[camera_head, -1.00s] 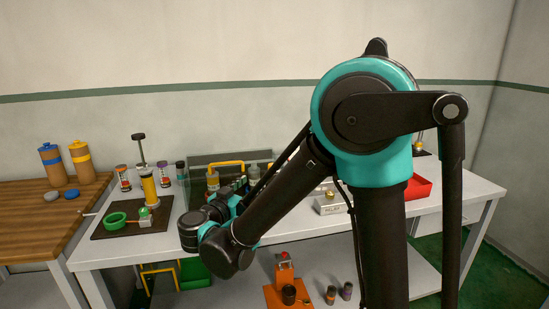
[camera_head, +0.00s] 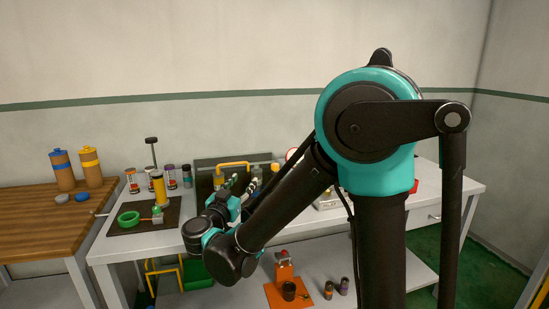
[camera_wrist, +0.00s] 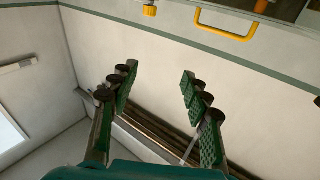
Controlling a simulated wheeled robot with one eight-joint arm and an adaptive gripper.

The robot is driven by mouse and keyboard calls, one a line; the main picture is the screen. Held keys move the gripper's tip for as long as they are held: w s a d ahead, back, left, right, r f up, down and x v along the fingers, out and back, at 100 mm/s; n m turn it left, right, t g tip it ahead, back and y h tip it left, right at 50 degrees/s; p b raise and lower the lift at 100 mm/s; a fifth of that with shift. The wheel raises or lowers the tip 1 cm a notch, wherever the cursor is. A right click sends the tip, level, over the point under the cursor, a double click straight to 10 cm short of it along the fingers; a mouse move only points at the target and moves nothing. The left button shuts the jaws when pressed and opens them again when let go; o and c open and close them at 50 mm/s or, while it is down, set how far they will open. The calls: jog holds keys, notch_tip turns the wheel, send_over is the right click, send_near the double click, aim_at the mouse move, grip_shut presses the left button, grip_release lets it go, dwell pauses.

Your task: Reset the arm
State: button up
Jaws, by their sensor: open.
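My gripper is open and empty in the wrist view (camera_wrist: 158,92), its two green-padded fingers spread wide apart with the wall behind them. In the head view my gripper (camera_head: 240,187) shows only in part, at the end of my folded arm, in front of a dark box with a yellow handle. My teal and black arm fills the right half of that view and hides part of the white table.
The white table (camera_head: 115,249) holds a dark mat (camera_head: 117,228) with a green ring (camera_head: 129,218), and a dark toolbox (camera_head: 205,163). An orange-based device (camera_head: 284,270) stands on the lower shelf. A wooden bench (camera_head: 40,215) is at left, with two brown canisters (camera_head: 64,172).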

jog(key=w+d+r+n+t+y, duration=0.2)
jog(key=w+r+n+y, duration=0.35)
jog(key=y, duration=0.55)
jog(key=s+d+f+n+g, duration=0.1)
jog(key=s+d+f+g, duration=0.25)
jog(key=f, duration=0.25)
jog(key=s+d+f+n+g, duration=0.1)
jog(key=s+d+f+g, duration=0.1)
jog(key=d+f+g, duration=0.3)
jog(key=s+d+f+n+g, duration=0.1)
jog(key=s+d+f+n, duration=0.15)
jog(key=f, duration=0.55)
jog(key=s+d+f+m+g+h, duration=0.5)
jog(key=s+d+f, duration=0.7)
jog(key=s+d, duration=0.3)
jog(key=shift+s+d+m+g, duration=0.35)
jog(key=shift+d+g, duration=0.25)
jog(key=shift+g, duration=0.25)
